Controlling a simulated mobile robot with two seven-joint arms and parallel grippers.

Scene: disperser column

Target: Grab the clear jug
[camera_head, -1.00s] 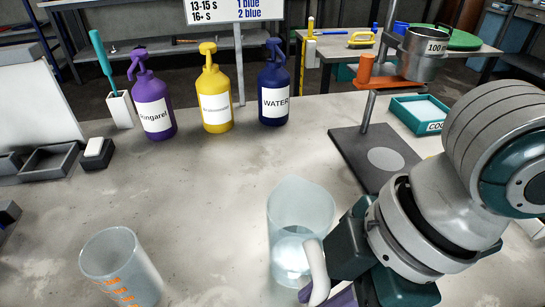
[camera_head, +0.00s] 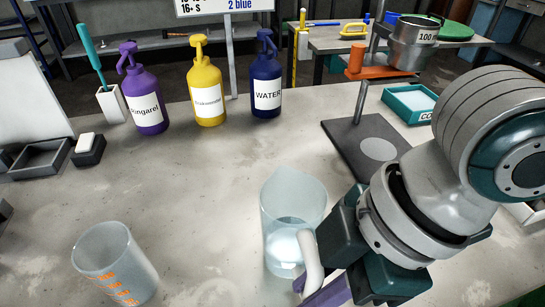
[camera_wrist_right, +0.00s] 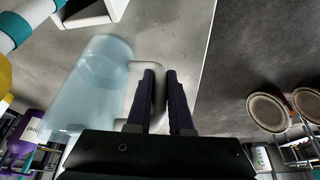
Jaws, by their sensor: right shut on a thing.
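The clear jug (camera_head: 290,215) stands upright at the front middle of the table in the head view, with some clear liquid in its lower part. Its pale handle (camera_head: 312,262) faces my right gripper. The jug also shows in the right wrist view (camera_wrist_right: 88,85), at the left. My right gripper (camera_wrist_right: 160,80) has its dark purple fingers on either side of the handle, shut on it. In the head view its fingers (camera_head: 322,290) are partly hidden behind the handle and the wrist. I cannot tell whether the jug's base touches the table. My left gripper is not in view.
A beaker with orange marks (camera_head: 115,262) stands at front left. Purple (camera_head: 146,105), yellow (camera_head: 207,92) and blue (camera_head: 266,88) pump bottles stand behind. A stand with a dark base (camera_head: 352,150) and a teal tray (camera_head: 408,104) are at right. The middle table is clear.

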